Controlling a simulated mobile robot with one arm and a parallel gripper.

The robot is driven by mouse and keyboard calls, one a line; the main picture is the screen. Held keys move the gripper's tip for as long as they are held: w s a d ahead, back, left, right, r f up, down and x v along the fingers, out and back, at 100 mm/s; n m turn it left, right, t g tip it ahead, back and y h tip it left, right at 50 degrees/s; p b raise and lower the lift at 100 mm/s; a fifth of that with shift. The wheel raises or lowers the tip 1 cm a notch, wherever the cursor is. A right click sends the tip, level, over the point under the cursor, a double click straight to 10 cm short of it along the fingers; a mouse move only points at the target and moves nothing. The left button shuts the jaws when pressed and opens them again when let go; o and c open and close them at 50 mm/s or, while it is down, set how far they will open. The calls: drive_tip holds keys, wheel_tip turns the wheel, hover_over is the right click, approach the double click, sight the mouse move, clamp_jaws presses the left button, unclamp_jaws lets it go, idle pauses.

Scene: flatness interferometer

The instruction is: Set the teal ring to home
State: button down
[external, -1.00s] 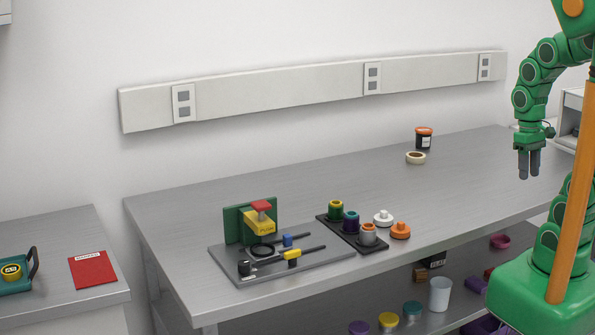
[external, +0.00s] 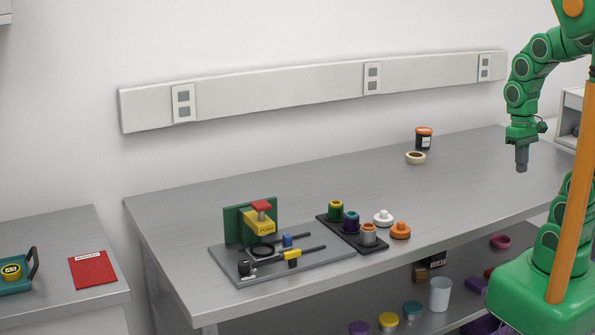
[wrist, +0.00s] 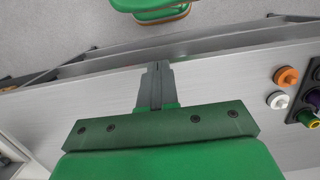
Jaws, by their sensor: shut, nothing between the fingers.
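A teal ring (external: 351,215) seems to sit on top of the purple holder, the middle one of three in a black tray on the bench; it is small and hard to make out. The purple holder also shows at the right edge of the wrist view (wrist: 315,99), with no teal clearly visible there. No marked home spot can be made out.
Left of the tray stands a grey fixture plate (external: 225,268) with a green upright, yellow block and sliders. A white knob (external: 383,218) and an orange knob (external: 400,231) lie right of the tray. A tape roll (external: 415,158) and a jar (external: 424,139) stand at the back. Mid-bench is clear.

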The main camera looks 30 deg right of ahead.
drive_tip(key=w+a+r, duration=0.4)
drive_tip(key=w+a, duration=0.4)
drive_tip(key=w, duration=0.5)
drive_tip(key=t, duration=0.2)
hover_over(352, 215)
drive_tip(key=w, duration=0.3)
drive_tip(key=shift+s+f, duration=0.25)
drive_tip(key=shift+f, duration=0.5)
drive_tip(key=shift+d, duration=0.1)
wheel_tip(352, 215, down, 14)
